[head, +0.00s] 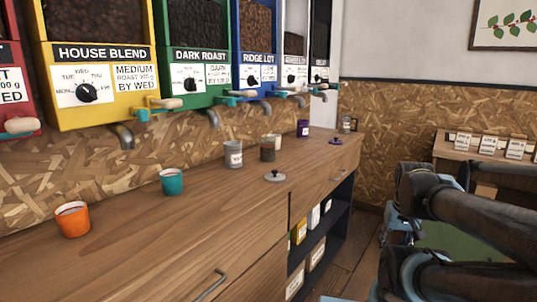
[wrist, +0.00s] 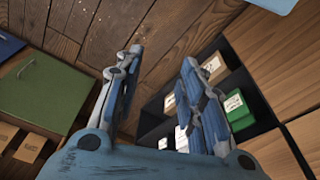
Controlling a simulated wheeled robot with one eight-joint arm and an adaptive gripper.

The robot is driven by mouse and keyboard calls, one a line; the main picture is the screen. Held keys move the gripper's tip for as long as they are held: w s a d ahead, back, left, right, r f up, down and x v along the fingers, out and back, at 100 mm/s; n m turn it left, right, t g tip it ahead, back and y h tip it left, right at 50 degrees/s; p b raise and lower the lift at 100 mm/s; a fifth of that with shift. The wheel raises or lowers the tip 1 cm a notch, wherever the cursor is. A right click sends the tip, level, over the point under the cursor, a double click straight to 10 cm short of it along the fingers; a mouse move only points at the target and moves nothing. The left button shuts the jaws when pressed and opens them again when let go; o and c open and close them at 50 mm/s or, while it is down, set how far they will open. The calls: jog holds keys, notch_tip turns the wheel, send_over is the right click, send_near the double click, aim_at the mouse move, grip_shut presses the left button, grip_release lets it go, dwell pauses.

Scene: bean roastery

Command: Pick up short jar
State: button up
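Several small containers stand on the wooden counter (head: 190,225) in the head view. A grey labelled jar (head: 233,154) is near the middle. Beside it are a darker jar (head: 267,149) and a cream jar (head: 275,139), partly overlapping. A purple labelled jar (head: 303,128) stands farther back. I cannot tell which of these is the short jar. A grey knobbed lid (head: 275,177) and a purple lid (head: 336,141) lie on the counter. My gripper (wrist: 161,60) is open and empty in the wrist view, away from the jars. None of the counter-top jars shows there.
An orange cup (head: 72,219) and a teal cup (head: 172,181) stand nearer on the counter. Bean dispensers with spouts, such as the yellow one (head: 100,88), overhang its back. An open shelf (head: 325,240) holds boxes. A side table (head: 452,150) carries cards.

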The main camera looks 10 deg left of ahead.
jog(key=o, duration=0.8)
jog(key=shift+w+a+r+n, duration=0.1)
jog(key=shift+a+r+n, duration=0.1)
jog(key=shift+r, duration=0.4)
jog(key=shift+w+a+r+n, duration=0.1)
jog(key=shift+a+r, duration=0.1)
jog(key=shift+r, duration=0.35)
jog(key=shift+o, duration=0.2)
jog(key=w+a+r+n+y, duration=0.1)
jog(key=w+a+r+n, duration=0.1)
jog(key=w+a+r, duration=0.45)
notch_tip(320, 180, up, 23)
jog(key=n+t+y, duration=0.1)
jog(key=n+y, duration=0.3)
jog(key=n, duration=0.4)
send_over(268, 148)
jog(key=s+d, duration=0.2)
jog(key=d, duration=0.5)
jog(key=x, duration=1.2)
jog(key=shift+w+a, duration=0.1)
jog(key=shift+w, duration=0.25)
jog(key=shift+a+x, duration=0.2)
jog(key=shift+x, duration=1.05)
jog(key=shift+a+x, duration=0.15)
jog(key=shift+x, duration=1.1)
